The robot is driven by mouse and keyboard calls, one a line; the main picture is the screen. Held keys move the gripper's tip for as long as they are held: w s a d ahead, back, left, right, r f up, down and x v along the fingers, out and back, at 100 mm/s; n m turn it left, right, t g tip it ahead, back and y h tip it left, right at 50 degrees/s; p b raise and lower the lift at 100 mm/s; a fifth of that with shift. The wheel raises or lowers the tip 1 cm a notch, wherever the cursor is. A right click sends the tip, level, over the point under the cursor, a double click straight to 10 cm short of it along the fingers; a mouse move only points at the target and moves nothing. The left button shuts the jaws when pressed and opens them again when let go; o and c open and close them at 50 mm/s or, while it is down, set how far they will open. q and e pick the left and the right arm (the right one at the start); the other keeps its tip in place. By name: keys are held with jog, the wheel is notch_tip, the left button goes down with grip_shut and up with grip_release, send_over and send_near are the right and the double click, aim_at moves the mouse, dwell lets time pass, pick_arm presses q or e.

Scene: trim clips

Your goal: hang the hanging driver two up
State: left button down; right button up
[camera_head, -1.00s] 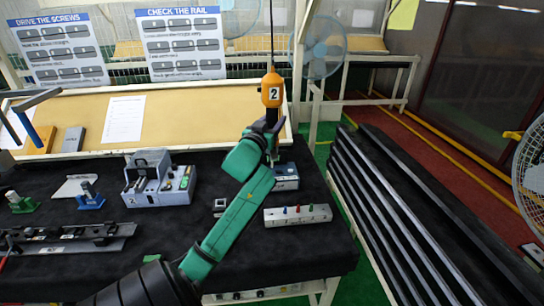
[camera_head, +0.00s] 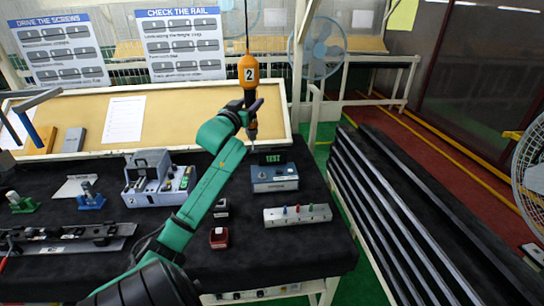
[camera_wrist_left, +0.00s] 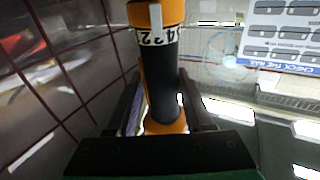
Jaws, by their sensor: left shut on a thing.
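The orange driver two (camera_head: 248,73) with its white "2" label hangs upright on a cable above the black table. My left gripper (camera_head: 250,106) is shut around the driver's dark lower body. The driver's bit points down, a little above and left of the grey tester box. My right gripper does not show.
The tester box (camera_head: 274,177) displays "TEST". A white block with coloured bits (camera_head: 298,214), a small red container (camera_head: 219,238) and a grey-blue fixture (camera_head: 158,185) stand on the black table (camera_head: 285,255). A fan (camera_head: 322,48) stands behind.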

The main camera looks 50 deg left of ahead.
pick_arm(q)
jog(key=shift+c, duration=1.1)
grip_release()
jog(key=shift+o, duration=1.1)
jog(key=shift+f, duration=0.15)
jog(key=shift+s, duration=0.1)
jog(key=r+v, duration=0.2)
jog(key=v, duration=0.7)
jog(key=shift+s+d, duration=0.2)
jog(key=shift+s, duration=0.2)
